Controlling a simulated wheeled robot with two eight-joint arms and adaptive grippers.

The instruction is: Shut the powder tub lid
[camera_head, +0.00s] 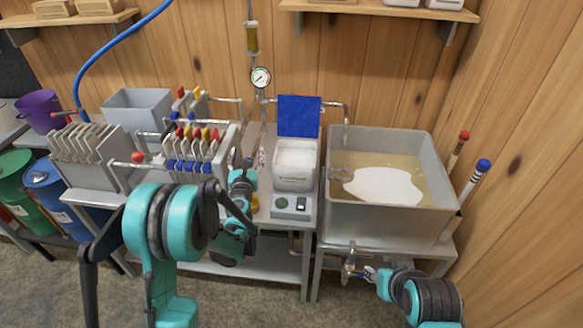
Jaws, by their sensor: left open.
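The powder tub (295,165) is a white box with pale powder showing at its open top. Its blue lid (299,116) stands upright at the back edge, so the tub is open. My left gripper (253,160) is open just left of the tub, below the raised lid's height; I cannot tell whether it touches the tub. My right gripper (368,273) is low at the right, by the tap under the large pan and far from the tub. Its fingers are too small to read.
The tub stands on a scale (291,206) on a metal bench. A filter press (190,145) with coloured tabs is at the left. A large steel pan (435,212) of liquid with white foam is at the right. A pipe and gauge (260,77) rise behind the tub.

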